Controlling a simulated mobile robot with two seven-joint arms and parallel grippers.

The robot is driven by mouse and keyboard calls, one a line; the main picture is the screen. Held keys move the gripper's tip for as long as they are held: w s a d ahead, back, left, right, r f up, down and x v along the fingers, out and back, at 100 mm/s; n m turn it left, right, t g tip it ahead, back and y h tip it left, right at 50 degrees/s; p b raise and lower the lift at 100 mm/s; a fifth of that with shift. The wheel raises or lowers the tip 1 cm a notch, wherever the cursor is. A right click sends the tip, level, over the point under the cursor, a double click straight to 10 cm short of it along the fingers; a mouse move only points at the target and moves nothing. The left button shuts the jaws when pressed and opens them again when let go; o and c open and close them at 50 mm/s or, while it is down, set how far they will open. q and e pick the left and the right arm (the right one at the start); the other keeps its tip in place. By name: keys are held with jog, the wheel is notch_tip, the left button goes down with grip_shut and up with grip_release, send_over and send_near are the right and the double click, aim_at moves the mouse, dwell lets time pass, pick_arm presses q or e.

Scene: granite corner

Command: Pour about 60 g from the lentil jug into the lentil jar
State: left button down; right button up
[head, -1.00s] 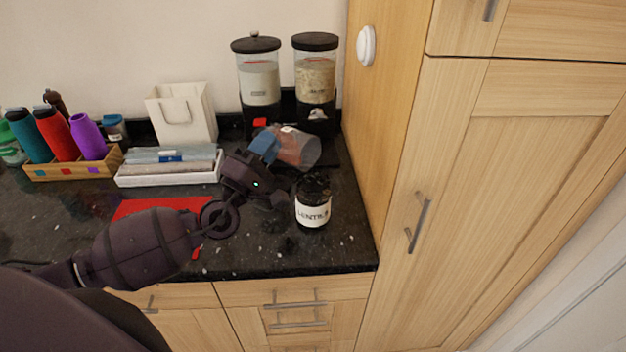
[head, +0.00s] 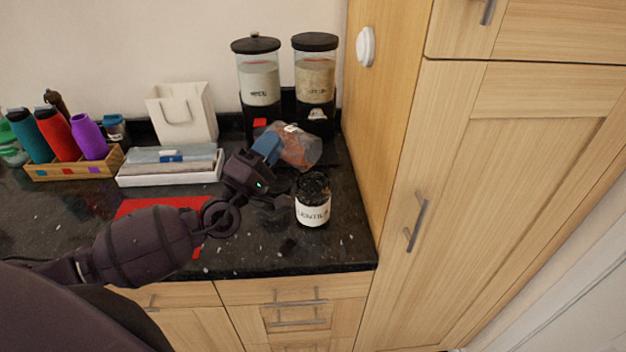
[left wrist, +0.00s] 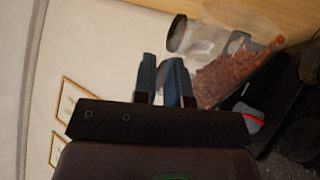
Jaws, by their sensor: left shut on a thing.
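The lentil jug (head: 300,150) is clear, with orange-red lentils inside. It is tilted in the air behind and above the lentil jar (head: 313,212), and also shows in the left wrist view (left wrist: 205,42), lentils lying along its side. My left gripper (head: 267,148) is shut on the jug, its blue fingers (left wrist: 166,80) at the jug's side. The jar is dark-looking with a white label and stands upright on the counter near the wooden side panel. Its contents are hard to make out. I cannot see any lentils falling. My right gripper is not in view.
Two dispensers with black lids (head: 258,85) (head: 315,80) stand behind the jug. A tall wooden cabinet (head: 385,130) closes off the right. A red mat (head: 140,207) lies beneath my arm.

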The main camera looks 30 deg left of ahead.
pick_arm(q)
jog(key=shift+d+r+m, duration=0.1)
jog(key=shift+d+m, duration=0.05)
jog(key=shift+m, duration=0.25)
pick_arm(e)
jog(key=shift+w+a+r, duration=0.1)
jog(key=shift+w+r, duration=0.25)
pick_arm(q)
jog(key=shift+d+m+h, duration=0.15)
jog(key=shift+m+h, duration=0.25)
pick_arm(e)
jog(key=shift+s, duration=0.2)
pick_arm(q)
jog(key=shift+d+r+p, duration=0.1)
jog(key=shift+d+p, duration=0.05)
jog(key=shift+p, duration=0.2)
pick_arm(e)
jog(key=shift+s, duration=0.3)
pick_arm(q)
jog(key=shift+d+r+m+h, duration=0.1)
jog(key=shift+d+m+h, duration=0.15)
jog(key=shift+m+h, duration=0.5)
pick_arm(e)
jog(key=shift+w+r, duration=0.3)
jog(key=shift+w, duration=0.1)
pick_arm(q)
jog(key=shift+m+g, duration=0.25)
jog(key=shift+g, duration=0.05)
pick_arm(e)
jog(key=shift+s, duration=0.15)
